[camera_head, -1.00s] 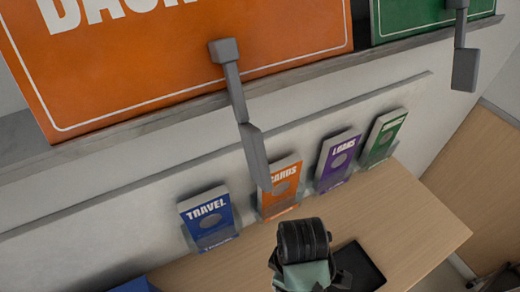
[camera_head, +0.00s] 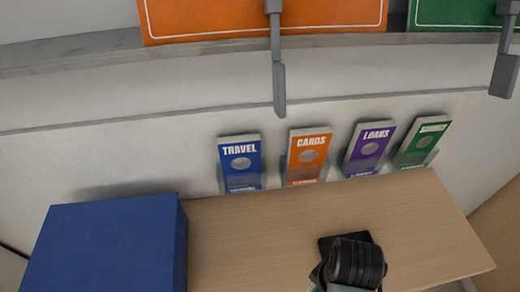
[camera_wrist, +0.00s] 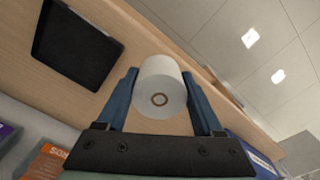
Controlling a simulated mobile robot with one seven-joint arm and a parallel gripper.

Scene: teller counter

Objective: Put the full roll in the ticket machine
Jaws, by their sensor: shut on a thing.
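A white paper roll (camera_wrist: 160,75) with a brown core is held between the blue fingers of my gripper (camera_wrist: 159,84) in the wrist view. The fingers are on both sides of it, and its core end faces the camera. It looks thick. In the head view my dark wrist is at the bottom, over the counter, and hides the fingers and roll. A large blue box (camera_head: 100,245) stands at the left end of the counter in the head view. I cannot tell whether it is the ticket machine; no opening shows on it.
A flat black pad (camera_head: 340,241) lies on the wooden counter (camera_head: 245,240), partly hidden by my arm; it also shows in the wrist view (camera_wrist: 75,44). Travel (camera_head: 240,163), cards (camera_head: 309,156), loans (camera_head: 368,148) and green (camera_head: 423,143) leaflets stand along the back wall. Counter between box and pad is clear.

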